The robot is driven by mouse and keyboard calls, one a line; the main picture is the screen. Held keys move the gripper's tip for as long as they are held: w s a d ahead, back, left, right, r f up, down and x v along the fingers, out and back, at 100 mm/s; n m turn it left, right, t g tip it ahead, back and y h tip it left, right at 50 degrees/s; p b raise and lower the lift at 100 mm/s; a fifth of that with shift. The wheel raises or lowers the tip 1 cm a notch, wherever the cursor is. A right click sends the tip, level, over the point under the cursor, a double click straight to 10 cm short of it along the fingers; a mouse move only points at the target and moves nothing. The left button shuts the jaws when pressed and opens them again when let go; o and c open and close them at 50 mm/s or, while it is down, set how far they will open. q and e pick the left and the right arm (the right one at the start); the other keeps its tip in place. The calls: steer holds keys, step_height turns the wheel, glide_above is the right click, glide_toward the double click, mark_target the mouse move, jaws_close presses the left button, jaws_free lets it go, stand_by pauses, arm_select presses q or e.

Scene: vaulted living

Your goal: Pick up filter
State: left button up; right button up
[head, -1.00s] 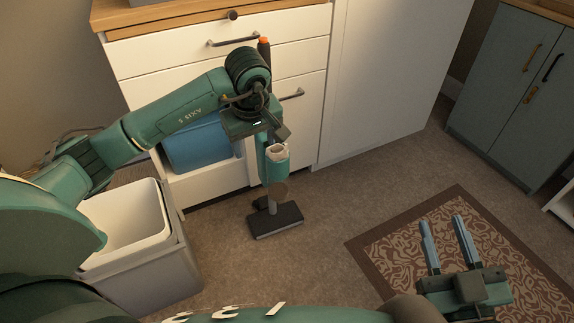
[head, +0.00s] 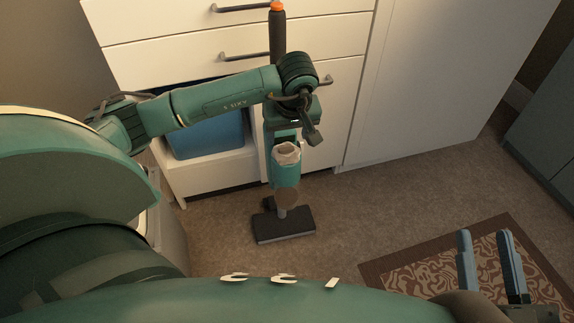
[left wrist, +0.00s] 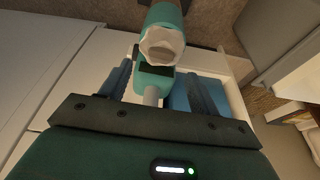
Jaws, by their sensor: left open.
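The filter (head: 286,150) is a pale, rough-edged piece at the top of the teal canister of an upright stick vacuum (head: 286,172). In the left wrist view the filter (left wrist: 162,45) shows just beyond the fingertips, near the middle. My left gripper (left wrist: 158,78) is open, its dark fingers apart on either side of the vacuum's shaft, with nothing clamped. In the head view my left gripper (head: 296,125) is just above the filter, its fingers partly hidden. My right gripper (head: 485,238) is open and empty at lower right, over the rug.
The vacuum stands before a white drawer cabinet (head: 190,50). An open lower drawer holds a blue bin (head: 208,136). A pale bin at left is mostly hidden by my arm. A patterned rug (head: 440,262) lies at right. Bare carpet lies between the vacuum and the rug.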

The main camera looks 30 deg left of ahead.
mark_target(286, 149)
arm_select(q)
steer(key=shift+w+a+f, duration=0.1)
steer(key=shift+w+f, duration=0.05)
steer(key=shift+f, duration=0.5)
steer(key=b+x, duration=0.2)
steer(key=x, duration=0.1)
steer(key=b+x, duration=0.1)
steer(key=shift+s+f, duration=0.2)
steer(key=shift+f, duration=0.35)
arm_select(e)
steer(key=r+n+y, duration=0.1)
steer(key=r, duration=0.1)
steer(key=w+r+n+t+y, duration=0.1)
steer(key=r+n+y, duration=0.1)
steer(key=shift+d+t, duration=0.2)
steer(key=shift+t, duration=0.1)
arm_select(q)
steer(key=shift+c, duration=0.2)
steer(key=c, duration=1.3)
